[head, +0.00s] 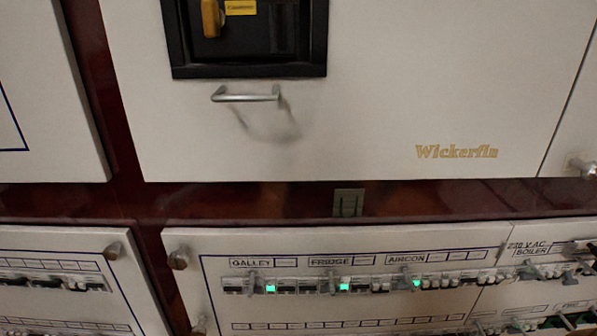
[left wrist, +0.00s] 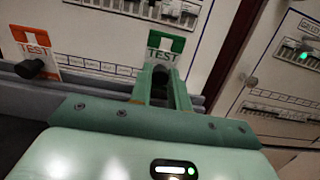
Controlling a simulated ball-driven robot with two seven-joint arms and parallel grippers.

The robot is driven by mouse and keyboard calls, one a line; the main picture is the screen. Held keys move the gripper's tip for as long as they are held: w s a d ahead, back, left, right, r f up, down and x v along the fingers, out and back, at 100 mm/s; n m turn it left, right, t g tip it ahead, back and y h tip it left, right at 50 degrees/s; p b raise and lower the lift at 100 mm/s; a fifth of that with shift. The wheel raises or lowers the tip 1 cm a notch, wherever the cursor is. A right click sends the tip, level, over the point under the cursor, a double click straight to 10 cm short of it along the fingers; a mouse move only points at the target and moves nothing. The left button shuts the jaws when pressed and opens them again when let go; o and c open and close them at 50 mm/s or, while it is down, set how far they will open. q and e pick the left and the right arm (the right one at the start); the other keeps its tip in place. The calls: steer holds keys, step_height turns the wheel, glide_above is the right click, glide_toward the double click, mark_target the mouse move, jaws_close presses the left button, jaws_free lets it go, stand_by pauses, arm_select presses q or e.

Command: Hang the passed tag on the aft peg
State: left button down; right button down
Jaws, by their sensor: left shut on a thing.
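In the left wrist view, my left gripper (left wrist: 162,72) is shut on a green and white tag (left wrist: 166,43) marked TEST. The tag stands out beyond the fingertips, in front of a white panel. A dark rounded thing, perhaps a peg end, shows between the fingers. It is unclear whether the tag touches it. An orange and white TEST tag (left wrist: 35,44) is to the left, with a black peg (left wrist: 31,68) just below its face. Neither gripper shows in the head view.
In the head view, a breaker panel (head: 218,252) has rows of switches and several green lights. Above it is a white cabinet front (head: 400,100) with a metal handle (head: 246,97). A grey rail (left wrist: 72,82) runs behind my gripper in the left wrist view.

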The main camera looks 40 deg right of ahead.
arm_select(q)
steer(key=s+a+r+p, duration=0.3)
steer(key=s+r, duration=0.1)
stand_by(0.7)
steer(key=shift+r, duration=0.1)
